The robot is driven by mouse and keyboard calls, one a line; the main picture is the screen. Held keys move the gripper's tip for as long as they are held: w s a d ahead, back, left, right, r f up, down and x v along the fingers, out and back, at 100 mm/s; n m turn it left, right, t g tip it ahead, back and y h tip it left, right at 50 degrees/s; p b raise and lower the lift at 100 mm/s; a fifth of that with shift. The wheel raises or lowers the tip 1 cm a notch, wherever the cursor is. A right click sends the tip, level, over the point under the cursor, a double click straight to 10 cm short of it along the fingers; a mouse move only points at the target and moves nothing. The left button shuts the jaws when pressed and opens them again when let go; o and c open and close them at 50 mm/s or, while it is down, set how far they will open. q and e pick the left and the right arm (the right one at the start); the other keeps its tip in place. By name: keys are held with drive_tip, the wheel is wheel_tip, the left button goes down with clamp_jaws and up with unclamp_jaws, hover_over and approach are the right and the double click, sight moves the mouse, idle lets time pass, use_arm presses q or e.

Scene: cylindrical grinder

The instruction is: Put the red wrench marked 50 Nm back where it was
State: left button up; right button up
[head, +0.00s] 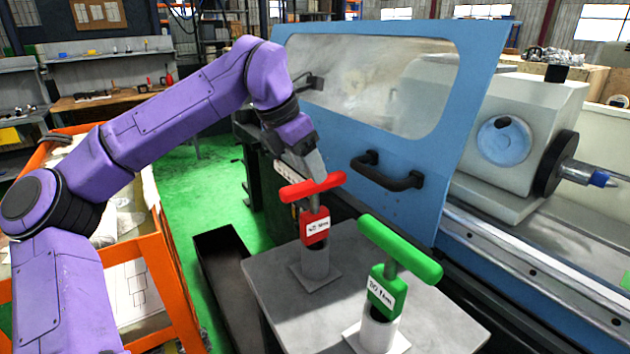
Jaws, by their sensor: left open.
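The red wrench (315,226) has a T-shaped handle and a white label too small to read surely. It stands upright in a grey cylindrical holder (314,260) with a square base on the grey table (280,298). My left gripper (314,168) is open, right at the back of the red T-handle, pointing down toward it. Its fingers overlap in this view, and I cannot tell whether they touch the handle. My right gripper is not in view.
A green T-handled wrench (387,285) stands in a similar holder at the table's front right. The blue machine door (420,160) with a black handle (386,178) rises behind the table. An orange-framed bin (160,255) is at left.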

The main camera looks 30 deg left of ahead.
use_arm(q)
drive_tip(key=v, duration=0.6)
drive_tip(key=shift+s+r, duration=0.2)
drive_tip(key=shift+r, duration=0.15)
